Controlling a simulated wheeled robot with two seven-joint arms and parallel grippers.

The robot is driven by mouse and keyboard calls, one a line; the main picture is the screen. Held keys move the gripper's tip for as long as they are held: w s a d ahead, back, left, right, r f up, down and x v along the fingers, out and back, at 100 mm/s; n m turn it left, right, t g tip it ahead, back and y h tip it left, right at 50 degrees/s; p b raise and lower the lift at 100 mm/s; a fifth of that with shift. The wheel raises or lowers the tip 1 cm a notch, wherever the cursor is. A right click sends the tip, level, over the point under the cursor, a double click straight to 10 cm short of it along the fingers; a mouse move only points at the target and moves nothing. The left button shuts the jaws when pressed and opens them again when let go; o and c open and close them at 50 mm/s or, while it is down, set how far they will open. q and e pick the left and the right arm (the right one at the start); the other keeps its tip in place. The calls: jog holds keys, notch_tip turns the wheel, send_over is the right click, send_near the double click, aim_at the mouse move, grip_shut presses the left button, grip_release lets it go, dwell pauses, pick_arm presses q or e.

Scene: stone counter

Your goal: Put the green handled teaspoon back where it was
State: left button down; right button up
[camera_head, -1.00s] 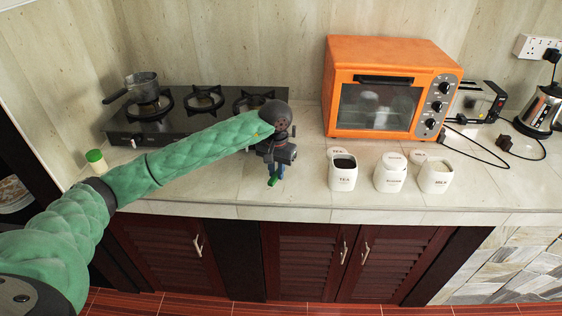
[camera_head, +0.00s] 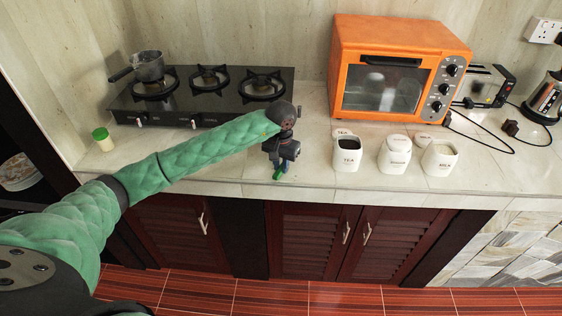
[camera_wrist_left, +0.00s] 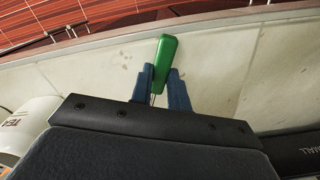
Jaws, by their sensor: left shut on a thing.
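The teaspoon's green handle (camera_wrist_left: 163,62) shows between the two blue fingers of my left gripper (camera_wrist_left: 162,84) in the left wrist view. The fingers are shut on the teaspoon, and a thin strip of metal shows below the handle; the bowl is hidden. In the head view my left gripper (camera_head: 280,172) is near the front edge of the counter, left of the tea canister (camera_head: 346,155), with the green handle (camera_head: 281,186) low at its fingertips. I cannot tell whether the spoon touches the counter. My right gripper is not in view.
A sugar canister (camera_head: 394,155) and a milk canister (camera_head: 439,159) stand right of the tea canister. An orange oven (camera_head: 345,70) is behind them. A gas stove (camera_head: 225,110) is at the back left.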

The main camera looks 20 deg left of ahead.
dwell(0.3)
pick_arm(q)
jog(key=shift+f+b, duration=0.65)
jog(key=shift+b, duration=0.1)
jog(key=c, duration=1.3)
grip_release()
jog(key=shift+o, duration=0.2)
